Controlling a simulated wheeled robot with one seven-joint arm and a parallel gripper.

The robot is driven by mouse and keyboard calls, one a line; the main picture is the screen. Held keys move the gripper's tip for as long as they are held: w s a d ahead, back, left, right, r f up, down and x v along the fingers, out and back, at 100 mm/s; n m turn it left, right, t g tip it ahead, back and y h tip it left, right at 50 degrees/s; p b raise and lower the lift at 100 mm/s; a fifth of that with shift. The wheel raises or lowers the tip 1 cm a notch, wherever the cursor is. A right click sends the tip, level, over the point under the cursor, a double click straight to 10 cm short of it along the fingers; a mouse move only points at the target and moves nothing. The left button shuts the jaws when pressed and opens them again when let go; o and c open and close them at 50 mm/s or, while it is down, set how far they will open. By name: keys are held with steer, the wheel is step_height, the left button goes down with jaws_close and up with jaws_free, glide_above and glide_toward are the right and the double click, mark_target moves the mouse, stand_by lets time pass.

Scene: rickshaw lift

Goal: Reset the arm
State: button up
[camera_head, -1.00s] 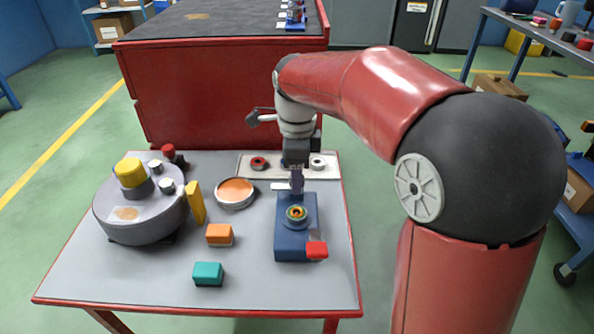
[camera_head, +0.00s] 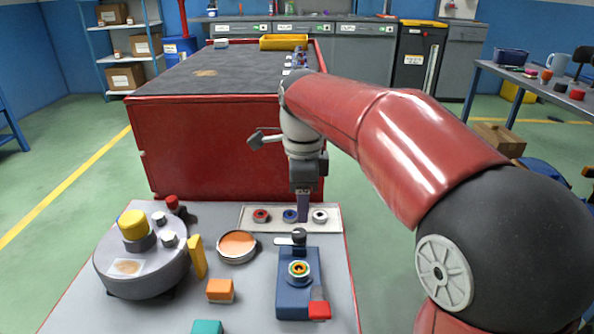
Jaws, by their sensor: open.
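My gripper (camera_head: 303,207) points down at the near table, its fingers in front of the right half of a pale tray (camera_head: 246,226). The small fingers show nothing held between them. The tray holds a red ring piece (camera_head: 260,215), a blue one (camera_head: 289,215) and a white one (camera_head: 319,215). Just nearer stands a blue fixture (camera_head: 292,307) with a coloured ring on top, a red block at its front right corner and a black-knobbed lever (camera_head: 299,235) at its back. My fingertips appear above and behind that knob, apart from it.
Left on the table are a grey round machine (camera_head: 115,268) with a yellow cap, a yellow upright block (camera_head: 198,257), an orange-filled dish (camera_head: 237,260), an orange block (camera_head: 220,291) and a teal block (camera_head: 208,327). A large red bench (camera_head: 215,150) stands right behind.

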steer(key=s+d+f+n+t, duration=0.2)
steer(key=s+d+n, duration=0.4)
steer(key=s+n, duration=0.3)
steer(key=s+d+f+n+t, duration=0.3)
steer(key=s+d+n, duration=0.4)
steer(key=s+n, duration=0.2)
steer(key=shift+s+f, duration=0.2)
steer(key=shift+s, duration=0.8)
steer(key=shift+d, duration=0.1)
